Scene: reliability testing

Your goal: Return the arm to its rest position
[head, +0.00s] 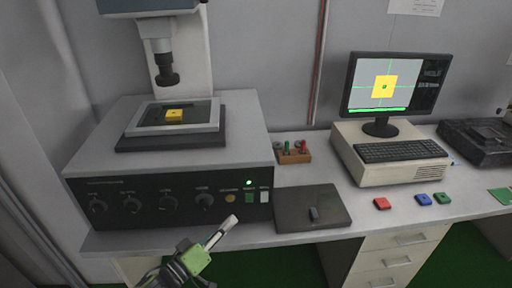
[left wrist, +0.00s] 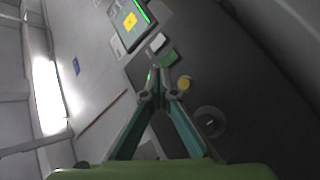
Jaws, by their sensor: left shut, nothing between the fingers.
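My left gripper (head: 222,233) is shut and empty in the head view. It is in front of the lower right part of the test machine's panel (head: 150,205), near a green button (head: 249,197) and a white switch (head: 264,196). In the left wrist view its fingers (left wrist: 160,78) meet at the tips, close to a green button (left wrist: 168,58) and a yellow button (left wrist: 184,84). I cannot tell whether they touch the panel. A green light (head: 249,182) glows above the buttons. My right gripper is in neither view.
A yellow chip (head: 173,114) lies on the machine's stage under a microscope head (head: 168,75). To the right are a dark pad (head: 290,215), a tool holder (head: 294,154), a monitor (head: 385,85), a keyboard (head: 402,150) and small coloured blocks (head: 423,199). Drawers (head: 388,262) are below the bench.

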